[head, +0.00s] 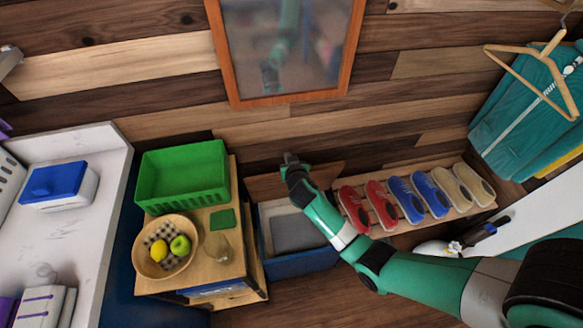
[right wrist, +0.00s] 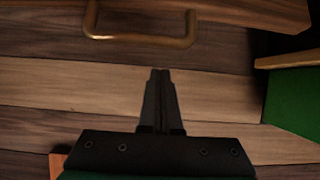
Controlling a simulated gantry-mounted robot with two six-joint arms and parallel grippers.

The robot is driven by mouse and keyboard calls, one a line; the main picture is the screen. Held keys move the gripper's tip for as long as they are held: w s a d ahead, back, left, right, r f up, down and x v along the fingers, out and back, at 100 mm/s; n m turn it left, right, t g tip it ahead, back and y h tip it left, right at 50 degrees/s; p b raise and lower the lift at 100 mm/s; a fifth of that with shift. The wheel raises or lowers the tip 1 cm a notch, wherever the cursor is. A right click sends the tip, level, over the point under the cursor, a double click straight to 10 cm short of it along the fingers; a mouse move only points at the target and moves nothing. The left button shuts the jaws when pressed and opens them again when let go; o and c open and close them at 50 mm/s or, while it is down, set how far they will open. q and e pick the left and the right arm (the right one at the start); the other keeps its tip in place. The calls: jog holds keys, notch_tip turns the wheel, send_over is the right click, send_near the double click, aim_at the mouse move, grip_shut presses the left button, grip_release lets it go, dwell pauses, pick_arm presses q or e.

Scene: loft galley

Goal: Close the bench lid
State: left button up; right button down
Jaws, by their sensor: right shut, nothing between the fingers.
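The bench (head: 300,265) is a blue box with a grey inside, low against the plank wall. Its brown wooden lid (head: 326,174) stands raised at the back, so the box is open. My right gripper (head: 288,158) is at the lid's upper edge, shut and empty. In the right wrist view the shut fingers (right wrist: 160,72) point toward a brass-coloured handle (right wrist: 140,39) on the wooden lid panel (right wrist: 235,12), with a small gap between them. My forearm covers part of the lid and box in the head view. My left gripper is not in view.
Left of the bench, a wooden cabinet (head: 222,273) carries a green crate (head: 184,174) and a fruit bowl (head: 146,265). A rack with several shoes (head: 384,204) is on the right. A framed mirror (head: 290,45) hangs above. Bare floor lies in front.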

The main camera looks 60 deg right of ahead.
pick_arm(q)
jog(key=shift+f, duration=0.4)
pick_arm(e)
jog(key=shift+s+a+f, duration=0.35)
jog(key=shift+a+f, duration=0.05)
jog(key=shift+f, duration=0.2)
jog(key=shift+s+a+f, duration=0.3)
jog(key=shift+a+f, duration=0.05)
jog(key=shift+f, duration=0.25)
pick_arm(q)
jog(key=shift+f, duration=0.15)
pick_arm(e)
jog(key=shift+f, duration=0.1)
